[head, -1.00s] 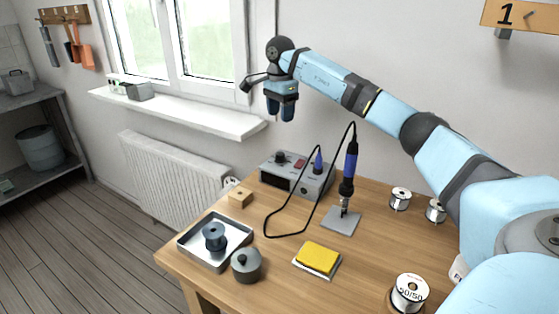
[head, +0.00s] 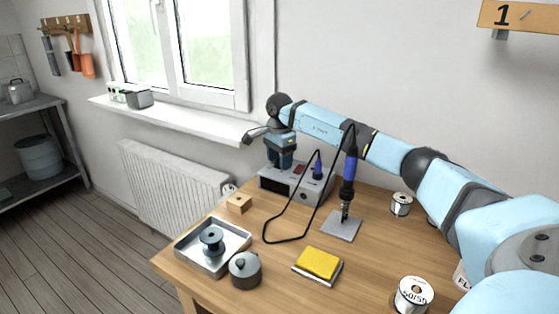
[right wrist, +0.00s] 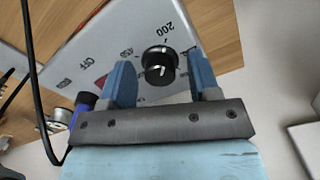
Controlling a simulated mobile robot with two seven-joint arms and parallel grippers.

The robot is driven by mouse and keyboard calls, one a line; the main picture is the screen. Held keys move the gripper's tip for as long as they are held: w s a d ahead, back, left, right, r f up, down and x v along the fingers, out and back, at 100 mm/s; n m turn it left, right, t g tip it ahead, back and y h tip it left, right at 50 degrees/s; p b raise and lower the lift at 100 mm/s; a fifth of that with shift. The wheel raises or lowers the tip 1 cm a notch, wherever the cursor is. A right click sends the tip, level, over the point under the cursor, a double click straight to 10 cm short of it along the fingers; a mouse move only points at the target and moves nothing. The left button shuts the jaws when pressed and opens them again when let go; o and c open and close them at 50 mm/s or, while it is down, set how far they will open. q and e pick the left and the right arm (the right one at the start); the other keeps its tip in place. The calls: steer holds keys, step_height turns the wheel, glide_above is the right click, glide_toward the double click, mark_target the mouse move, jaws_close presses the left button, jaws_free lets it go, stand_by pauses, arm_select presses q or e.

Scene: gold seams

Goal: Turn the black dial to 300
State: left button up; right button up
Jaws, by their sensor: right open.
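The black dial (right wrist: 159,66) is on the light grey face of the soldering station (head: 296,186). In the right wrist view it has a white pointer line, with the marks 200 and 450 and a red switch (right wrist: 101,80) near it. My right gripper (right wrist: 160,80) is open, with one blue finger on each side of the dial; I cannot tell whether they touch it. In the head view my right gripper (head: 281,168) is over the station's top and hides the dial. My left gripper is not in view.
A soldering iron (head: 348,175) stands upright on a grey plate, its black cord looping over the table. A yellow sponge (head: 317,262), a metal tray (head: 240,240) with a spool, a lidded pot (head: 245,270) and solder reels (head: 412,294) are nearby.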

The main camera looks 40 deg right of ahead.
steer(key=c, duration=0.9)
steer(key=shift+r+p, duration=0.1)
steer(key=shift+p, duration=0.2)
